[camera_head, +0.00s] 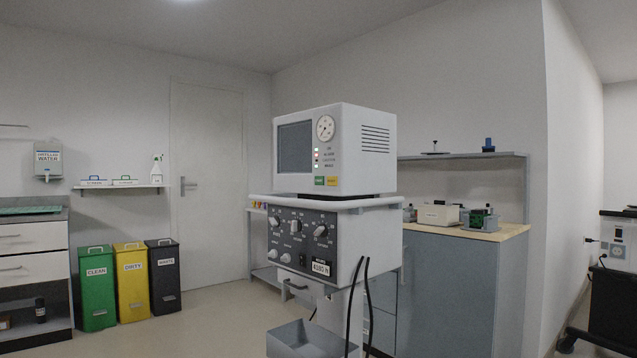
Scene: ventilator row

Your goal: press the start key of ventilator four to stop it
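A white ventilator (345,180) stands upright in the middle of the head view, with no gripper near it in the picture. A lower dark panel (303,250) carries several knobs and a small white plate (321,268). I cannot read a clear ventilator number. My gripper is not in view.
A grey tray (310,340) sits low on the ventilator's stand, and black hoses (368,300) hang at its right. A workbench (450,290) stands behind it. Green, yellow and black bins (130,285) stand at left. Floor between the bins and ventilator is clear.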

